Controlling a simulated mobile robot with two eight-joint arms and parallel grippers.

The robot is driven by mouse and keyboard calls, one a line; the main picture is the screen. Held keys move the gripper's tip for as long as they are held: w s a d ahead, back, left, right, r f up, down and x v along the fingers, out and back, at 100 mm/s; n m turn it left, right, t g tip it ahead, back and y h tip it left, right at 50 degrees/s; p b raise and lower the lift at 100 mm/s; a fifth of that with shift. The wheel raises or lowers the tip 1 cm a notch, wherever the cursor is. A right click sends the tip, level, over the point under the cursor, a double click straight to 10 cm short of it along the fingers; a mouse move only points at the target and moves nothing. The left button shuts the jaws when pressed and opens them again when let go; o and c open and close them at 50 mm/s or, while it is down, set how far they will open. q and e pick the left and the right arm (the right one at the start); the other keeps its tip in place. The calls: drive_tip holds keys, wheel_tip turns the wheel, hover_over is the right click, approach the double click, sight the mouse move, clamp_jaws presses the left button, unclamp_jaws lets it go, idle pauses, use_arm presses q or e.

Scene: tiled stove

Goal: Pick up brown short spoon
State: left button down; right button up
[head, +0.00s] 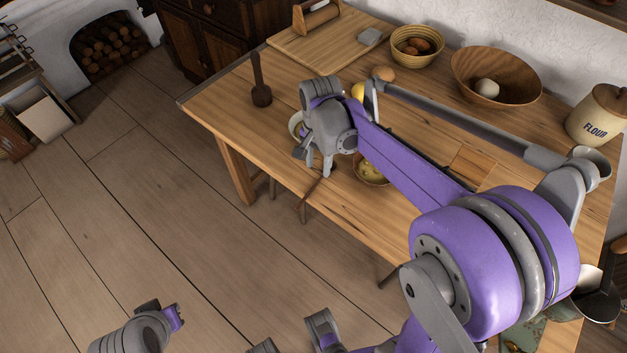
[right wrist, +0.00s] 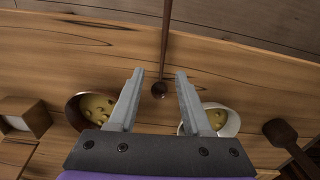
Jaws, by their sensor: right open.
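The brown short spoon (right wrist: 160,89) lies on the wooden table, its small round bowl on the tabletop and its thin handle running toward and past the table edge in the right wrist view. It also shows in the head view as a thin brown line (head: 312,187) by the front edge. My right gripper (right wrist: 159,73) is open, with its two fingers on either side of the spoon and nothing held. In the head view the right gripper (head: 318,168) is over the table's front edge. A grey and purple part of mine, likely the left gripper (head: 165,315), is at the bottom left, its jaws unclear.
A brown bowl (right wrist: 90,108) and a white cup (right wrist: 228,121) with yellowish contents flank my right fingers. A dark wooden masher (head: 260,92) stands to the left. A yellow bowl (head: 417,43), a large wooden bowl (head: 497,92) and a flour jar (head: 598,112) stand farther back.

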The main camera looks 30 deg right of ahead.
sight(316, 183)
drive_tip(key=f, duration=0.8)
drive_tip(key=shift+w+b, duration=0.3)
drive_tip(key=shift+b, duration=0.1)
drive_tip(key=shift+r, duration=0.1)
clamp_jaws()
